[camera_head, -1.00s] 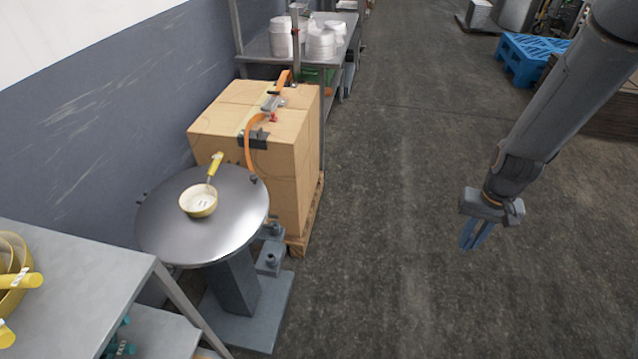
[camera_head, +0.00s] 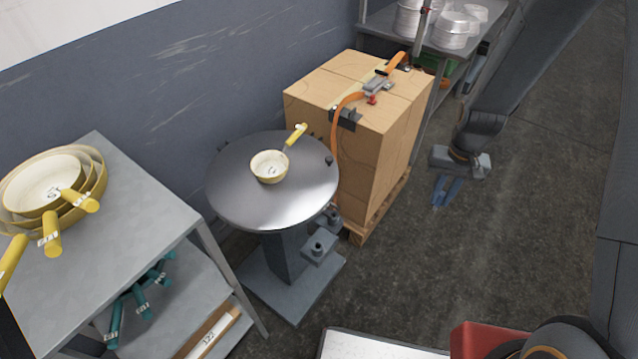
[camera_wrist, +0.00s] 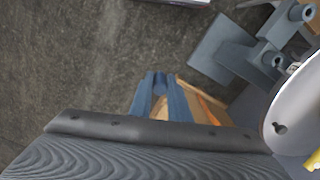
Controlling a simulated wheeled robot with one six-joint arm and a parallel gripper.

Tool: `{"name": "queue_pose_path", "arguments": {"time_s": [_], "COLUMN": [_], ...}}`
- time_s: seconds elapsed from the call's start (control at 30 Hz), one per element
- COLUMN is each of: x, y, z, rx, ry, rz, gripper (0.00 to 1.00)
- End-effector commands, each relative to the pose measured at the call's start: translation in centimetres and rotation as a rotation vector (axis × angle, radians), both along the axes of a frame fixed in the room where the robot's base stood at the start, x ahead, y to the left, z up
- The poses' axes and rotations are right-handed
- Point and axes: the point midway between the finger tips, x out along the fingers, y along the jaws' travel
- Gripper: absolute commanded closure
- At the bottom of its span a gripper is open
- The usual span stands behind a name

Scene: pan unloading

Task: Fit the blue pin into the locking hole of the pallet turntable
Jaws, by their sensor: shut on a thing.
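The pallet turntable (camera_head: 232,190) is a round shiny metal disc on a grey pedestal, left of the boxes. A small dark spot (camera_head: 329,160) sits near the disc's right rim; the wrist view shows a dark hole-like mark (camera_wrist: 280,128) near the disc's edge. Grey brackets with round sockets (camera_wrist: 268,60) stand beside the pedestal. My gripper (camera_head: 443,192) points down over open floor, right of the boxes and apart from the turntable. In the wrist view, its blue fingers are shut on the blue pin (camera_wrist: 160,84), mostly hidden between them.
A cream pan (camera_head: 268,167) with a yellow handle rests on the disc. Strapped cardboard boxes (camera_head: 370,145) on a pallet stand between turntable and gripper. A grey table (camera_head: 140,225) with stacked pans is at left. A steel shelf (camera_head: 385,22) stands behind.

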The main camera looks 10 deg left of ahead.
Motion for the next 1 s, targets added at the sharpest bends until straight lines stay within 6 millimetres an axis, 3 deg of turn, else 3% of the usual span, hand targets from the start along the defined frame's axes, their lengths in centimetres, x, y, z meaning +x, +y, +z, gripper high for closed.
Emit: {"name": "queue_pose_path", "arguments": {"time_s": [0.23,0.4,0.5,0.7,1.0], "x": [-0.1,-1.8,-3.0,-4.7,-5.0], "y": [10.8,18.9,22.5,26.5,27.1], "z": [0.3,0.5,0.6,0.8,0.4], "rx": [0.001,0.0,0.0,-0.001,-0.001], "ry": [0.0,0.001,0.002,0.003,0.003], "rz": [-0.089,-0.173,-0.217,-0.274,-0.287], "gripper": [1.0,1.0,1.0,1.0,1.0]}}
